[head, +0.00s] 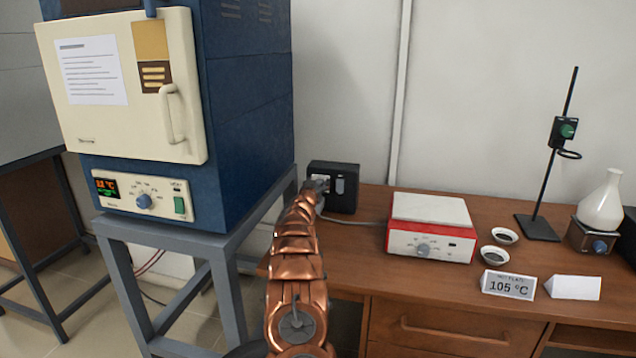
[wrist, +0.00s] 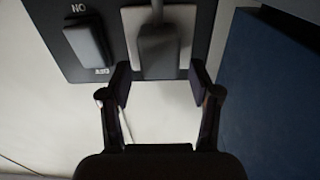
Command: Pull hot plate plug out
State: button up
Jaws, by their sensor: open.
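The hot plate (head: 430,245), red with a white top and a front knob, stands on the wooden bench. Its pale cable (head: 352,221) runs left toward the black socket box (head: 346,199) at the wall. In the wrist view, the grey plug (wrist: 160,48) sits in a light plate on the black socket box (wrist: 108,62), beside a rocker switch (wrist: 86,42). My gripper (wrist: 159,82) is open, with its fingertips on either side of the plug's near end and apart from it. In the head view my gripper (head: 317,188) is at the box and hides the plug.
A blue furnace (head: 250,90) on a grey metal stand (head: 170,240) is close to the left of my arm. Two small dishes (head: 497,245), a 105 °C sign (head: 508,284), a rod stand (head: 538,226) and a white flask (head: 602,205) are to the right.

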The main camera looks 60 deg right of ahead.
jog(key=shift+w+d+f, duration=0.15)
jog(key=shift+d, duration=0.05)
dwell(0.3)
grip_shut()
dwell(0.3)
